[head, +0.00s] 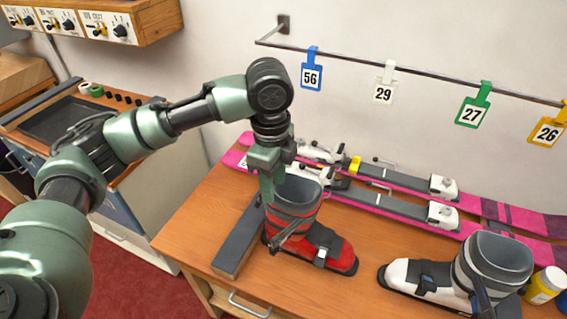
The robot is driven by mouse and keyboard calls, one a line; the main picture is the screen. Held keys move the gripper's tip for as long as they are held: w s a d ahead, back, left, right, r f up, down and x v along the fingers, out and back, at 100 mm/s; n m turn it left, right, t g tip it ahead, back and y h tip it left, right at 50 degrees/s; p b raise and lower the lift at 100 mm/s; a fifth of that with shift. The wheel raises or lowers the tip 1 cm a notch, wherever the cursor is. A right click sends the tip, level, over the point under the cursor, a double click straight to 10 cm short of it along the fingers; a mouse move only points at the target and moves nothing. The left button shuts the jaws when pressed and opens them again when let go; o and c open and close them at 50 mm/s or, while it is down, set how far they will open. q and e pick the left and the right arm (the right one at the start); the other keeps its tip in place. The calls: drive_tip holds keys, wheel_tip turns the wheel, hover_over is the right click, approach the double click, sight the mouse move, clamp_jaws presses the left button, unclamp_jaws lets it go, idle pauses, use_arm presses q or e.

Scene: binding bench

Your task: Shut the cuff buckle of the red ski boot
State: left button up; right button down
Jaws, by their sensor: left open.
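The red ski boot (282,232) stands upright on the wooden bench, its toe pointing to the lower right. A dark cuff lever (290,232) sticks out at a slant from the near side of its cuff, so the cuff buckle looks open. A silver buckle (321,255) sits lower, over the foot. My left gripper (267,190) is open and points down at the left rim of the boot's cuff, overlapping it in the picture. I cannot tell whether it touches the boot. My right gripper is not in view.
A dark grey block (240,240) lies close left of the boot. A white ski boot (410,277) stands to the right, beside a yellow jar (545,285). Pink skis (385,198) with bindings lie behind. A rail (430,77) with numbered tags hangs above.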

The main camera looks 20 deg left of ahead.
sight(274, 204)
use_arm(q)
drive_tip(key=shift+w, duration=0.25)
drive_tip(key=shift+f, duration=0.3)
drive_tip(key=f, duration=0.1)
drive_tip(key=s+f+p, duration=0.1)
drive_tip(key=f, duration=0.1)
drive_tip(key=shift+f, duration=0.15)
drive_tip(key=f, duration=0.3)
drive_tip(key=shift+w+f+p, duration=0.3)
drive_tip(key=c, duration=0.9)
clamp_jaws()
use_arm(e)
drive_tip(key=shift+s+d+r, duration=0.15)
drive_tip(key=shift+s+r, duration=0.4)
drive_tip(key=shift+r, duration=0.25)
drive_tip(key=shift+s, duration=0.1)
